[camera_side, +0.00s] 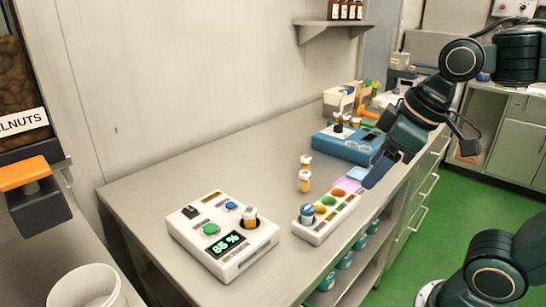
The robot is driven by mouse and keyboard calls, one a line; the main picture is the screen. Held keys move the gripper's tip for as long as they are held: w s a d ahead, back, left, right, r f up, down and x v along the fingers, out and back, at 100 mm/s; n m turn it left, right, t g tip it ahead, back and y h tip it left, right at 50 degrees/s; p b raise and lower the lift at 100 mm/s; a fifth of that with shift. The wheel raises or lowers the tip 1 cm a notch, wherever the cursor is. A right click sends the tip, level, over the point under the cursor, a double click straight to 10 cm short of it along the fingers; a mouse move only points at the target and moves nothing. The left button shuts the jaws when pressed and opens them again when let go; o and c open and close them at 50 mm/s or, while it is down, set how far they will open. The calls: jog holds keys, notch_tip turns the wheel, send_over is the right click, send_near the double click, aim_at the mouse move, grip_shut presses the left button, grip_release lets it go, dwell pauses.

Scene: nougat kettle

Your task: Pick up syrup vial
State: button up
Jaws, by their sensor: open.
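Several small vials are in view, and I cannot tell by label which is the syrup vial. Two amber vials with pale caps, a rear one (305,162) and a nearer one (304,181), stand on the counter. Another amber vial (250,217) sits in a socket of the white display device (222,262). A blue-capped vial (307,212) stands at the near end of a white strip tray (322,235) with coloured round spots. My gripper (378,170) is open, above the far end of that tray, right of the two standing vials. Its fingers are partly hidden.
A blue device (345,143) with vials and boxes behind it stands farther back on the counter (150,195). Shelves with teal-labelled jars (327,281) are below the counter edge. A white bucket (88,288) is at lower left. The counter's left part is clear.

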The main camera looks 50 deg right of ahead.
jog(key=w+a+r+n+g, duration=0.1)
jog(key=w+a+r+n, duration=0.1)
jog(key=w+n, duration=0.35)
jog(key=n+g+y, duration=0.1)
jog(key=n+g, duration=0.3)
jog(key=n, duration=0.6)
send_over(249, 210)
jog(key=d, duration=0.2)
notch_tip(249, 210, down, 6)
jog(key=shift+w+a, duration=0.15)
jog(key=shift+w, duration=0.05)
jog(key=shift+f, duration=0.1)
jog(key=shift+a+f, duration=0.15)
jog(key=shift+f, duration=1.25)
jog(key=shift+a+f, duration=0.2)
jog(key=shift+f, duration=1.2)
jog(key=shift+a+f, duration=0.15)
jog(key=shift+f, duration=1.25)
jog(key=shift+s+a+f, duration=0.1)
jog(key=shift+a+f, duration=0.05)
jog(key=shift+f, duration=1.15)
jog(key=shift+s+a+f, duration=0.1)
jog(key=shift+a+f, duration=0.05)
jog(key=shift+f, duration=1.15)
